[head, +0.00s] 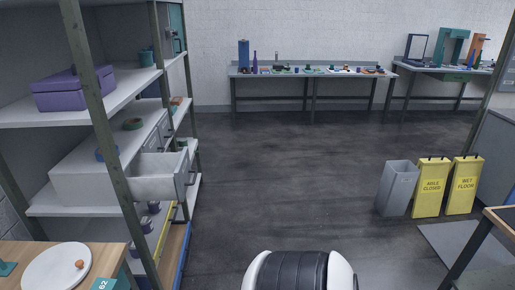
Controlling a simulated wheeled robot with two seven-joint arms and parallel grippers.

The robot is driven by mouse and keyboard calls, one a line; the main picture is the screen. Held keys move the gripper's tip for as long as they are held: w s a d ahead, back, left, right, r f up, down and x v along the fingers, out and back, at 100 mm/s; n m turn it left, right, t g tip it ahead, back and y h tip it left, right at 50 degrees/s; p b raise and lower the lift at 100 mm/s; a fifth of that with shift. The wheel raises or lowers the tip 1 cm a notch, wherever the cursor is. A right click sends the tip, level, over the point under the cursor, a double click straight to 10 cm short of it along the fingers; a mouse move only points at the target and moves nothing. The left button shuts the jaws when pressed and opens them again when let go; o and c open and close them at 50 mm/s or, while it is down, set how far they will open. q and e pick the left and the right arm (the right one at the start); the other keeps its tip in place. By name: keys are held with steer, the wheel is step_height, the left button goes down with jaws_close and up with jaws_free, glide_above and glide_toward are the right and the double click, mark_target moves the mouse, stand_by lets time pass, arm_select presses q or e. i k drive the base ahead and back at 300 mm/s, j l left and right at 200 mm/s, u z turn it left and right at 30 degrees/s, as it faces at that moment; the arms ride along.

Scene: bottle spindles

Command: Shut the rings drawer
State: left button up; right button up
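A pale drawer unit (85,184) stands on the middle shelf of the rack at the left. One of its drawers (160,187) is pulled out toward the aisle, with a dark handle on its front. I cannot read a label, so I cannot tell whether this is the rings drawer. A rack post crosses in front of the unit and hides part of it. The inside of the open drawer is too small to make out. Neither gripper is in view.
A purple box (73,88) sits on the upper shelf. A wooden table with a white round plate (57,268) is at the lower left. Yellow floor signs (431,188) and a grey bin (397,188) stand right. A workbench (312,73) lines the back wall. The middle floor is clear.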

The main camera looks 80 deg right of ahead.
mark_target(157, 173)
steer(key=z, duration=1.8)
